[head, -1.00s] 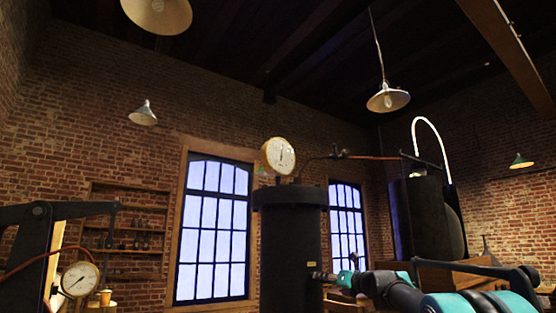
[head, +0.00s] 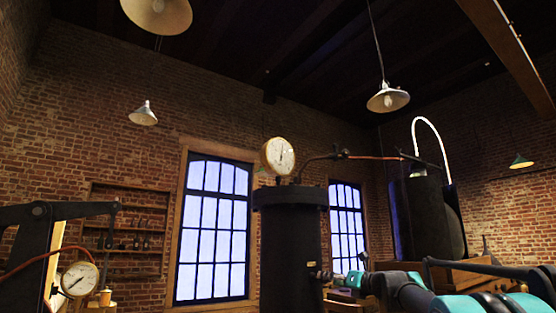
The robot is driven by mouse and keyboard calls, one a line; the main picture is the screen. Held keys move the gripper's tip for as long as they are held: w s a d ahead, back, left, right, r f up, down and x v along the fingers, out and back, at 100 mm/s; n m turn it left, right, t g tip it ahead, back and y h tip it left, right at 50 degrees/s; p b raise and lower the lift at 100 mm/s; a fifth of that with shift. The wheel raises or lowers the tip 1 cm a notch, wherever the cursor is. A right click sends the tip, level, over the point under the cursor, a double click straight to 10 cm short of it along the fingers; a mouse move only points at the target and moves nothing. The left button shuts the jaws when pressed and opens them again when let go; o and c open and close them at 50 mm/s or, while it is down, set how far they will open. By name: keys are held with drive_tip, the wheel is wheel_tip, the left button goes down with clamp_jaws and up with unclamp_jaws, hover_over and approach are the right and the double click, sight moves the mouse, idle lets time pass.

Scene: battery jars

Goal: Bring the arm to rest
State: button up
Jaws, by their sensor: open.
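My arm reaches in from the lower right of the head view, its dark and teal links lying low along the bottom edge. My gripper (head: 319,275) shows small at the arm's far left end, in front of the lower right side of a tall black cylinder. It is open, and I see nothing held in it. Its fingers are dark against the dark cylinder, and I cannot tell whether they touch it.
The black cylinder (head: 291,235) carries a round gauge (head: 278,156) and a pipe on top. A dark tank (head: 433,218) stands at the right. A second gauge (head: 79,279) is at the lower left. Hanging lamps (head: 388,99) are high above. No tabletop area shows clearly.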

drive_tip(key=shift+s+d, duration=0.4)
drive_tip(key=shift+s, duration=0.15)
drive_tip(key=s+a+f+n+g+h, duration=0.1)
drive_tip(key=s+a+f+n+g, duration=0.1)
drive_tip(key=s+f+n, duration=0.65)
drive_tip(key=s+a+f+n+g+h, duration=0.1)
drive_tip(key=s+a+f+n+g, duration=0.2)
drive_tip(key=f, duration=1)
drive_tip(key=s+a+f+n+g+h, duration=0.1)
drive_tip(key=s+f+n+g, duration=0.1)
drive_tip(key=s+f+n, duration=0.65)
drive_tip(key=s+d+f+n+g+h, duration=0.1)
drive_tip(key=s+d+f+n+h, duration=0.1)
drive_tip(key=s+f, duration=0.5)
drive_tip(key=s+d+f+n+g+h, duration=0.1)
drive_tip(key=s+d+f+n+h, duration=0.2)
drive_tip(key=s+f+n, duration=0.3)
drive_tip(key=s+d+f+n+g+h, duration=0.1)
drive_tip(key=s+d+f+n, duration=0.3)
drive_tip(key=s+f, duration=0.4)
wheel_tip(320, 180, down, 4)
drive_tip(key=shift+d+f+n+h, duration=0.1)
drive_tip(key=shift+d+n+h, duration=0.15)
drive_tip(key=shift+n+h, duration=0.4)
drive_tip(key=shift+w, duration=0.1)
drive_tip(key=shift+c, duration=0.6)
